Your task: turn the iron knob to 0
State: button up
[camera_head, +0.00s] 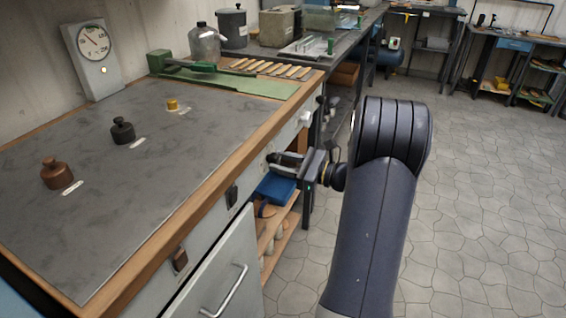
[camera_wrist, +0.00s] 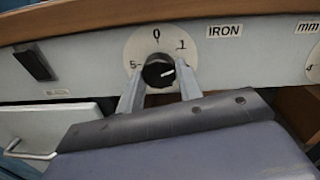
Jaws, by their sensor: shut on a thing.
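The iron knob (camera_wrist: 158,71) is black and round, on a pale dial on the bench's front panel, left of the IRON label (camera_wrist: 224,30). The dial shows 5 at left, 0 at top and 1 at upper right. The knob's white mark points to the right, around the 1 or a little below it, not at the 0. My gripper (camera_wrist: 160,79) has a finger on each side of the knob and is shut on it. In the head view my gripper (camera_head: 287,164) is at the bench's front, and the knob cannot be made out there.
A second dial marked mm (camera_wrist: 314,64) is partly in view at right. A black switch (camera_wrist: 34,65) is at left. The bench top (camera_head: 90,225) carries three weights, and a gauge (camera_head: 92,60) stands behind. The floor (camera_head: 480,200) at right is clear.

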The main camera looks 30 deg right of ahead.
jog(key=shift+f+n+b, duration=0.1)
jog(key=shift+n+b, duration=0.3)
jog(key=shift+c, duration=0.4)
jog(key=shift+n+h+b, duration=0.3)
jog(key=shift+n+b, duration=6.1)
jog(key=shift+b, duration=0.35)
jog(key=shift+r, duration=0.2)
jog(key=o, duration=1)
